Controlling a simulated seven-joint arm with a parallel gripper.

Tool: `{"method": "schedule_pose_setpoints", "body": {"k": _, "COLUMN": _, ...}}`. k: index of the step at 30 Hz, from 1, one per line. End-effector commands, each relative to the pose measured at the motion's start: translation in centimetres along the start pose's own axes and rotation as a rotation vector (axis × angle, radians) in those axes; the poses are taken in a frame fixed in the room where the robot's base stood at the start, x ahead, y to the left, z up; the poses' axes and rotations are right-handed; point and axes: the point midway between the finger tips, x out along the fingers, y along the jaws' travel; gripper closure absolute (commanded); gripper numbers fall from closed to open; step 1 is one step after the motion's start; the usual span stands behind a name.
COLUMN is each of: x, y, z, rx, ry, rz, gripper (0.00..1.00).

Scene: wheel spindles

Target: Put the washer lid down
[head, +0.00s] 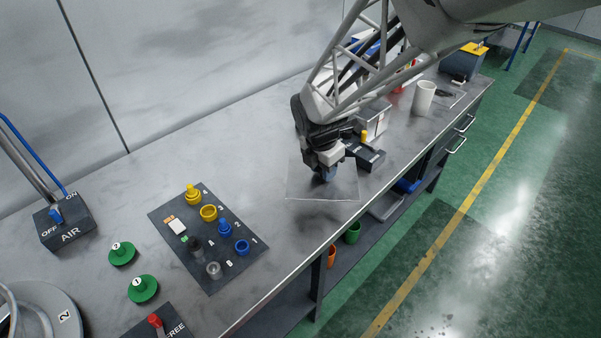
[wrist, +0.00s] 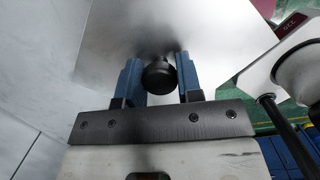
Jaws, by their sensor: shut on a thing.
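The washer lid is a thin, flat grey square plate (head: 303,184) below my gripper (head: 326,174) in the head view. In the wrist view the plate (wrist: 110,45) fills the upper middle, with a round black knob (wrist: 160,77) on it. My gripper's two blue fingers (wrist: 159,72) stand on either side of the knob and are shut on it. The plate looks level, close over the bench top. I cannot tell whether it touches the bench. My gripper hides part of the plate in the head view.
The grey bench (head: 125,185) runs diagonally; its front edge lies close to the plate. A dark mat (head: 215,277) with several coloured parts lies to the left. Green knobbed discs (head: 143,289) sit farther left. A white cup (head: 424,98) and a dark labelled block (head: 368,157) stand to the right.

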Motion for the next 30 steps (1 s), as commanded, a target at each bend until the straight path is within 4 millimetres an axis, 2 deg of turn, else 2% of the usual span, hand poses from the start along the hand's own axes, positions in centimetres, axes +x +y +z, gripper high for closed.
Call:
{"method": "schedule_pose_setpoints", "body": {"k": 1, "x": 0.2, "y": -0.7, "z": -1.6, "rx": -0.048, "ry": 0.000, "rz": 0.007, "gripper": 0.99}}
{"method": "schedule_pose_setpoints", "body": {"k": 6, "x": 1.0, "y": -3.2, "z": -6.1, "rx": -0.207, "ry": -0.002, "rz": 0.031, "gripper": 0.99}}
{"method": "schedule_pose_setpoints", "body": {"k": 12, "x": 1.9, "y": -5.7, "z": -10.0, "rx": -0.354, "ry": -0.005, "rz": 0.053, "gripper": 0.99}}
{"method": "schedule_pose_setpoints", "body": {"k": 18, "x": 2.3, "y": -7.1, "z": -11.8, "rx": -0.429, "ry": -0.007, "rz": 0.065, "gripper": 0.99}}
{"method": "schedule_pose_setpoints", "body": {"k": 30, "x": 2.4, "y": -7.4, "z": -12.1, "rx": -0.442, "ry": -0.008, "rz": 0.066, "gripper": 0.99}}
